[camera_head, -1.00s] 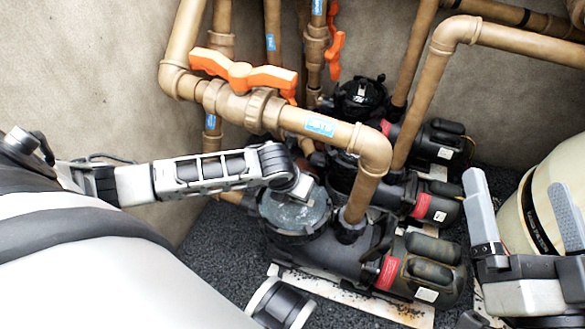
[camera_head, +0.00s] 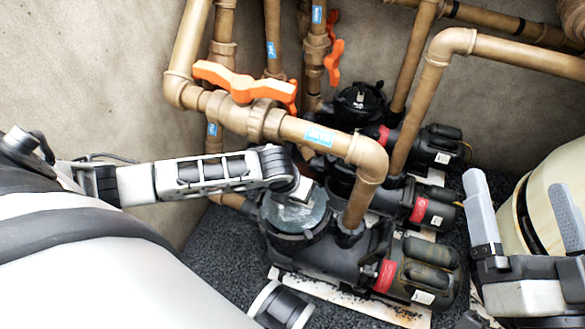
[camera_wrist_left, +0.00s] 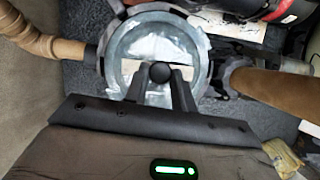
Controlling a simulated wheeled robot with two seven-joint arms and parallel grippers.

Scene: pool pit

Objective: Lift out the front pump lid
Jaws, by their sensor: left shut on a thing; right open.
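The front pump lid (camera_head: 292,215) is a round, pale, clear-looking disc on top of the nearest black pump (camera_head: 320,258). In the left wrist view the lid (camera_wrist_left: 128,48) sits inside a grey ring at the top of the picture. My left gripper (camera_wrist_left: 160,74) reaches down over the lid, its dark fingers shut at the lid's centre. In the head view my wrist hides that grip. I cannot tell whether the lid is clear of its seat. My right gripper (camera_head: 517,190) is open and empty at the right edge, in front of a cream tank.
A brown pipe (camera_head: 365,185) comes down just right of the lid. Another pipe with an orange-handled valve (camera_head: 243,80) crosses behind my left arm. Two more pumps (camera_head: 360,105) stand behind. The cream tank (camera_head: 560,190) is at the right. Dark gravel (camera_head: 222,255) lies left of the pump.

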